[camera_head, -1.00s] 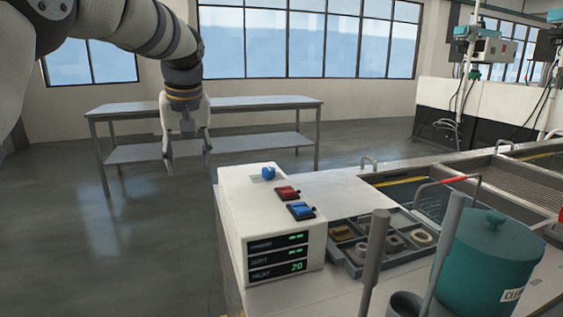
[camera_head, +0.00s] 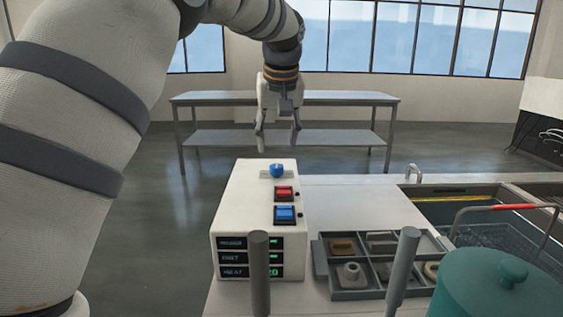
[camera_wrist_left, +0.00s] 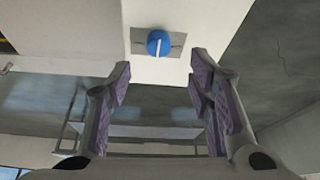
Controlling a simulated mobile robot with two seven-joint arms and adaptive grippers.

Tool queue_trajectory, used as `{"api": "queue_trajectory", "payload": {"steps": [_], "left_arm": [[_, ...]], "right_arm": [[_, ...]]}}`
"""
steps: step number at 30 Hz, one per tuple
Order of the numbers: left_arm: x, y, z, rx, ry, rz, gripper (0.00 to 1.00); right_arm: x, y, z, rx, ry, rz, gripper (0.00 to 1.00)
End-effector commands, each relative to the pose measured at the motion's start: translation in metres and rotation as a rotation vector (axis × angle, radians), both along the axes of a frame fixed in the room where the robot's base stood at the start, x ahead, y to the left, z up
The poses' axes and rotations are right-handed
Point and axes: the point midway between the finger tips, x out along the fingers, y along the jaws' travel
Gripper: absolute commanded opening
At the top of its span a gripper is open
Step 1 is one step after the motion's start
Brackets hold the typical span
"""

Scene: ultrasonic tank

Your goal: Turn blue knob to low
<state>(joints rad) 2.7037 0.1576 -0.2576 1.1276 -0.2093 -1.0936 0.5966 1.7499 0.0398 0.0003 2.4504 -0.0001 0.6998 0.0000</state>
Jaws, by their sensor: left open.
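The blue knob (camera_head: 277,171) sits on top of the white control box (camera_head: 232,205), towards its far end. In the left wrist view the blue knob (camera_wrist_left: 159,43) shows a white pointer line and sits on a grey plate, above and between my fingers. My left gripper (camera_head: 278,140) points down with its fingers apart and empty, just beyond the knob in the head view. In the left wrist view my left gripper (camera_wrist_left: 160,75) is open and does not touch the knob.
A red switch (camera_head: 284,193) and a blue switch (camera_head: 285,215) lie nearer on the box. A parts tray (camera_head: 348,294), a teal lidded pot (camera_head: 490,290) and a tank with a red-handled basket (camera_head: 515,207) stand to the right. A metal table (camera_head: 340,98) is behind.

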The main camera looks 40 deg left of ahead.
Motion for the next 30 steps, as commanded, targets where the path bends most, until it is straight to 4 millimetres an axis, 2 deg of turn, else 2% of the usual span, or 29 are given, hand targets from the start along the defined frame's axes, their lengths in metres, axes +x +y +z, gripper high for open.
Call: {"api": "queue_trajectory", "payload": {"steps": [3,9,13,20,26,30], "left_arm": [[0.008,0.008,-0.03,-0.002,0.004,0.001,0.47],[0.018,0.019,-0.063,0.0,0.002,-0.001,0.47],[0.02,0.021,-0.07,0.0,0.0,-0.001,0.47],[0.02,0.021,-0.07,0.001,-0.002,-0.001,0.47],[0.02,0.021,-0.07,0.001,0.0,-0.001,0.02],[0.02,0.021,-0.07,0.001,-0.001,0.0,0.0]], "right_arm": [[0.0,0.0,0.0,0.0,0.001,0.0,0.3],[-0.001,0.0,-0.001,-0.001,0.004,0.0,0.3],[-0.001,0.0,-0.001,-0.001,0.004,0.0,0.3],[-0.001,0.0,-0.001,-0.001,0.004,0.0,0.3],[-0.001,0.0,-0.001,0.0,0.004,0.0,0.3],[-0.001,0.0,-0.001,-0.001,0.004,0.0,0.3]]}}
